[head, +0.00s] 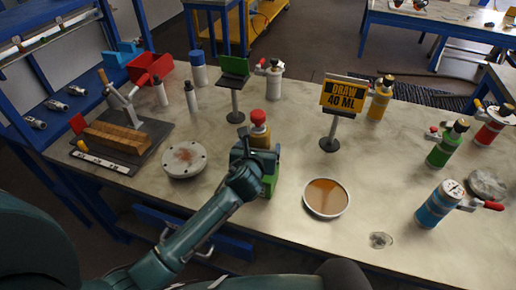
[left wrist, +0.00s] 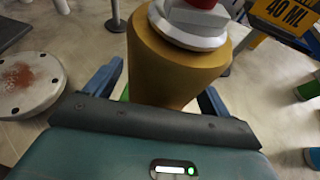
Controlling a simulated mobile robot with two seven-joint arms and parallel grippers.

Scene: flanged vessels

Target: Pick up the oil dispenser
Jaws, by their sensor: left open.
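An amber vessel with a red cap (head: 259,133), which I take to be the oil dispenser, stands upright near the middle of the table. My left gripper (head: 258,160) is at its near side and hides its lower part. In the left wrist view the amber body (left wrist: 172,68) with its grey collar and red top is between the two blue fingers of the left gripper (left wrist: 158,88). The jaws are open around it, and I cannot tell whether either finger touches it. My right gripper is not in view.
A dish of brown liquid (head: 326,198) lies to the right, and a round flange (head: 184,160) to the left. A "DRAW 40 ML" sign (head: 344,95) and a green-screened stand (head: 234,76) are behind. Several coloured bottles, including a blue one (head: 437,205), stand at the right.

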